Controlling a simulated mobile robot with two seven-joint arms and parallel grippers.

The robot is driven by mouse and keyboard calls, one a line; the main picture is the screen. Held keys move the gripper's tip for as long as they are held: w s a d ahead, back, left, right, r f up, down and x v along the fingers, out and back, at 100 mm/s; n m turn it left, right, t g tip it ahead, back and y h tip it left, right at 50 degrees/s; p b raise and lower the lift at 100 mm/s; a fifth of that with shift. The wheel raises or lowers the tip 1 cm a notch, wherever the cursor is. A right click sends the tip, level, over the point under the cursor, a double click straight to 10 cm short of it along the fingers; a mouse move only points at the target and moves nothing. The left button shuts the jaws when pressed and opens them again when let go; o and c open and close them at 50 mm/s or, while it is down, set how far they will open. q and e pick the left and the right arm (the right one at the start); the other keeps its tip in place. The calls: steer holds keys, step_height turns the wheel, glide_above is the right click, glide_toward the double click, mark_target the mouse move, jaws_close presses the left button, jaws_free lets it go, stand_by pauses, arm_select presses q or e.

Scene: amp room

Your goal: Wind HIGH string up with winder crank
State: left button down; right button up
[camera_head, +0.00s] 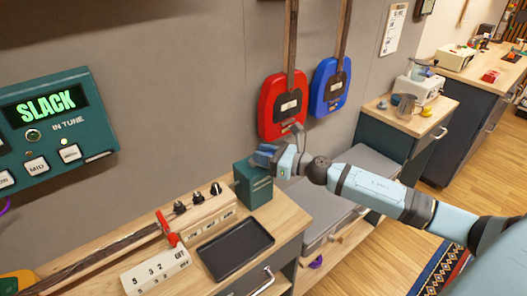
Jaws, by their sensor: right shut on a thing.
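My right gripper (268,156) is over the top of a dark teal box (253,187) on the bench. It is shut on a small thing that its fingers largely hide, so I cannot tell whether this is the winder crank. A stringed neck (100,259) lies along the bench. It ends at a wooden block (208,214) with three dark pegs on top and small labels on its front. A red piece (166,229) stands up at the neck's end. The teal tuner panel (54,128) on the wall reads SLACK. My left gripper is out of view.
A black tray (235,248) and a white box with digits (156,272) sit at the bench front. Red (283,107) and blue (330,87) instruments hang on the wall behind my gripper. A grey case (310,215) lies right of the bench.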

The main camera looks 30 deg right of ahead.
steer(key=shift+s+a+r+m+p, duration=0.15)
steer(key=shift+r+m+p, duration=0.15)
steer(key=shift+p, duration=0.25)
steer(key=m+t+h+p, duration=0.1)
steer(key=m+h+p, duration=0.1)
steer(key=h+p, duration=0.1)
steer(key=a+m+h+p, duration=0.1)
steer(key=m+h+p, duration=0.1)
steer(key=h+p, duration=0.1)
steer(key=a+m+t+h+p, duration=0.1)
steer(key=m+h+p, duration=0.1)
steer(key=h, duration=0.3)
steer(key=shift+s+f+m+t+p, duration=0.1)
steer(key=shift+m+t+p, duration=0.25)
steer(key=shift+p, duration=0.5)
steer(key=shift+m+h, duration=0.45)
steer(key=shift+h, duration=0.05)
steer(key=m+h, duration=0.1)
steer(key=g+h+p, duration=0.1)
steer(key=h, duration=0.1)
steer(key=shift+a+f+m, duration=0.15)
steer(key=shift+a+m, duration=0.15)
steer(key=shift+m, duration=0.1)
steer(key=shift+a+m+g+h, duration=0.1)
steer(key=shift+m+g+h, duration=0.15)
steer(key=shift+m+h, duration=0.25)
steer(key=shift+w+h+p, duration=0.2)
steer(key=shift+h+p, duration=0.1)
steer(key=shift+p, duration=0.05)
